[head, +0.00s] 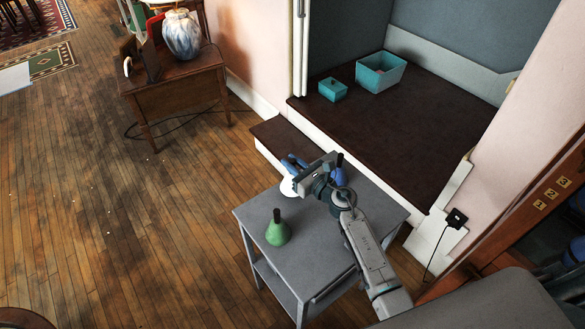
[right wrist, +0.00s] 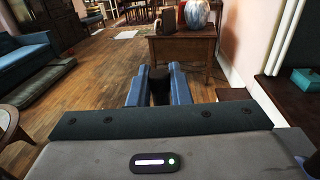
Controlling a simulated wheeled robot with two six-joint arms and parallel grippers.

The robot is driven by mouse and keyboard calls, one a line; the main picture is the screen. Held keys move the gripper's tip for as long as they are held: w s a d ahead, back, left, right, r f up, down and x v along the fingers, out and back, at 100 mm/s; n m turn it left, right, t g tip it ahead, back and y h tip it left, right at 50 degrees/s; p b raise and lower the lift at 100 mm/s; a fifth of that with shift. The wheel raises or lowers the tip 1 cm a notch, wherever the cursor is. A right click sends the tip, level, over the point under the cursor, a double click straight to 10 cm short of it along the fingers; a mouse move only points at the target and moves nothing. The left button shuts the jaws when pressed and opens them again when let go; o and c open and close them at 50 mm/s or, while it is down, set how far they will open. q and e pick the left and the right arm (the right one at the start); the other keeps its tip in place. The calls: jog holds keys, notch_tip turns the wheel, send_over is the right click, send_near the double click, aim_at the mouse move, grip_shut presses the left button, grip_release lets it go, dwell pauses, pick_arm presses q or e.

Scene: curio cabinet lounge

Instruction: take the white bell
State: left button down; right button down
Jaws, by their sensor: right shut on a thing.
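The white bell (head: 288,187) shows in the head view at the far left edge of the small grey table (head: 318,238), partly covered by my right gripper (head: 291,162). My right gripper's blue fingers are shut on its dark handle, which also shows between the fingers in the right wrist view (right wrist: 159,86). I cannot tell whether the bell touches the table. A green bell (head: 278,233) with a dark handle stands upright nearer the front. A blue bell (head: 338,176) stands behind my right wrist, partly hidden. My left gripper is not in view.
A dark raised alcove floor (head: 400,135) behind the table holds a small teal box (head: 332,90) and a larger teal bin (head: 380,73). A wooden desk (head: 175,92) with a vase (head: 182,35) stands at the back left. The wooden floor left of the table is clear.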

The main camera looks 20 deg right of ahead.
jog(key=s+r+b, duration=0.2)
jog(key=s, duration=1.4)
jog(key=shift+d, duration=0.25)
